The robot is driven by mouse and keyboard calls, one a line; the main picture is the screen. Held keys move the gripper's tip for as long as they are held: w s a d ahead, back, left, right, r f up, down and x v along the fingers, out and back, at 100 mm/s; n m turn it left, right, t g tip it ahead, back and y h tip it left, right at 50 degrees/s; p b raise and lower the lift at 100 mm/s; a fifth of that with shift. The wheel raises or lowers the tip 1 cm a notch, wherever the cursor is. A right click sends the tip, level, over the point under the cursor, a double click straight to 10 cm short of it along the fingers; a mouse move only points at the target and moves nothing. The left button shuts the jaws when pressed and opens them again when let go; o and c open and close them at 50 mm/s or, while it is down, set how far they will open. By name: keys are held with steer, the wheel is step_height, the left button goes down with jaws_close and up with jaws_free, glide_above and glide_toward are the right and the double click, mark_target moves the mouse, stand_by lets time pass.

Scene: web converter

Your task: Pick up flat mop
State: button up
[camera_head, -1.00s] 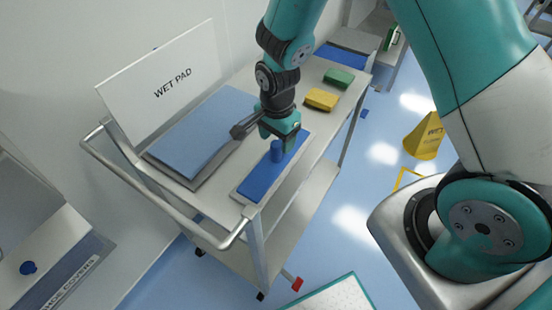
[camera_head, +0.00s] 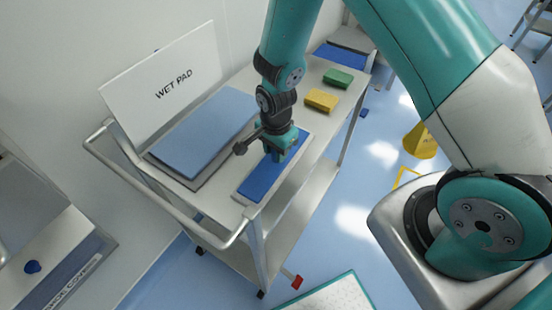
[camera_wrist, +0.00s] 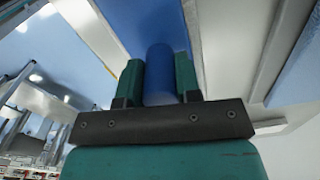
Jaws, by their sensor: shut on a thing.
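The flat mop (camera_head: 257,183) is a blue rectangular plate with a short upright blue post. It lies on a pale strip along the front of the cart top. In the wrist view the post (camera_wrist: 160,72) stands between my gripper's two green fingers, with the blue plate (camera_wrist: 142,22) beyond it. My gripper (camera_head: 279,155) is shut on the post from above and hides most of it in the head view. The plate appears to be on the cart top; I cannot tell any gap under it.
A light blue wet pad in a tray (camera_head: 196,184) lies behind the mop, with a "WET PAD" sign (camera_head: 165,85) behind it. A yellow sponge (camera_head: 321,100) and a green sponge (camera_head: 338,78) lie farther along the cart. The cart's handle rail (camera_head: 160,208) is at the near left.

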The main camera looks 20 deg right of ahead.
step_height(320, 180, up, 20)
steer(key=b, duration=0.1)
steer(key=shift+b, duration=0.3)
stand_by(0.3)
